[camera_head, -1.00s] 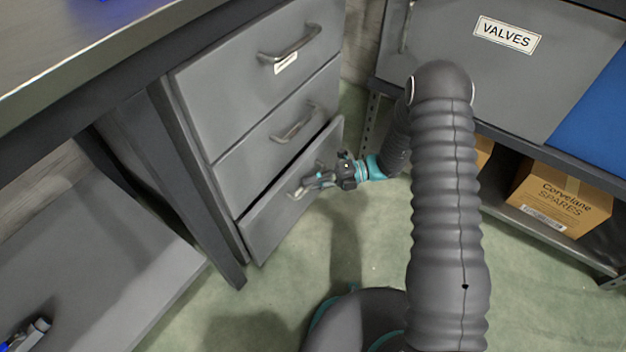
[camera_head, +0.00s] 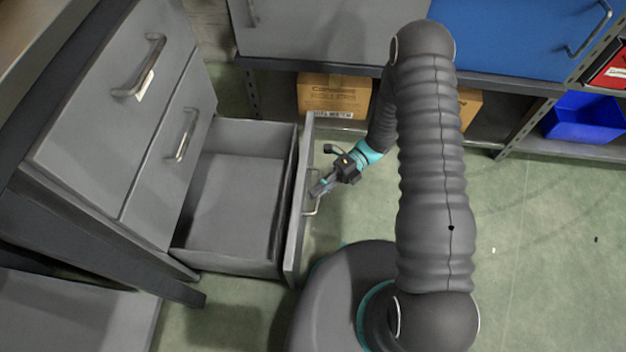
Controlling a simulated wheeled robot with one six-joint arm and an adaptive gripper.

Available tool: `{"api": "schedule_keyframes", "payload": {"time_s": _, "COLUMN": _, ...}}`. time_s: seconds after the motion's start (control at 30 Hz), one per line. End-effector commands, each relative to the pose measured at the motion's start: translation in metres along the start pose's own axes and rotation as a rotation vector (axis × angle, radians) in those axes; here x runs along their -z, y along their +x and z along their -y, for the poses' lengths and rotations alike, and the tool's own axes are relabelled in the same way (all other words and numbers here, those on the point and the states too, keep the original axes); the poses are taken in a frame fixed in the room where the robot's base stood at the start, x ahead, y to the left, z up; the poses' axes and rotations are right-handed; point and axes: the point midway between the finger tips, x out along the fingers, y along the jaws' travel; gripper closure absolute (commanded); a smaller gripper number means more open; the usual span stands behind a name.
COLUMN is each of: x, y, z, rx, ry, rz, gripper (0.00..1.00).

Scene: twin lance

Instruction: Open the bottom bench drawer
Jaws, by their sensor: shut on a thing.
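The bottom bench drawer (camera_head: 232,205) stands pulled far out of the grey bench cabinet. Its inside shows and looks empty. Its front panel (camera_head: 297,215) faces right, seen nearly edge-on, with a metal bar handle (camera_head: 310,208) on it. My gripper (camera_head: 320,189) is at this handle and shut on it, partly hiding it. The middle drawer (camera_head: 170,170) and the top drawer (camera_head: 115,110) above are shut, each with its own bar handle.
A shelf unit stands behind, with a cardboard box (camera_head: 333,97) on its low shelf and a blue bin (camera_head: 585,118) farther right. A bench leg (camera_head: 130,262) slants at lower left. Green floor (camera_head: 540,250) is clear on the right.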

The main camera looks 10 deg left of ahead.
Motion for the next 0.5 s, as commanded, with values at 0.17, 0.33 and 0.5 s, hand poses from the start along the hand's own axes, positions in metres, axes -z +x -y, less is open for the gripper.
{"api": "schedule_keyframes", "payload": {"time_s": 0.17, "x": 0.0054, "y": 0.0000, "z": 0.0010, "rx": 0.002, "ry": -0.002, "rz": -0.019, "gripper": 1.00}}
{"api": "schedule_keyframes", "payload": {"time_s": 0.33, "x": 0.0063, "y": -0.0005, "z": 0.0015, "rx": 0.002, "ry": -0.002, "rz": -0.021, "gripper": 1.00}}
{"api": "schedule_keyframes", "payload": {"time_s": 0.5, "x": 0.0064, "y": -0.0010, "z": 0.0016, "rx": 0.002, "ry": -0.002, "rz": -0.019, "gripper": 1.00}}
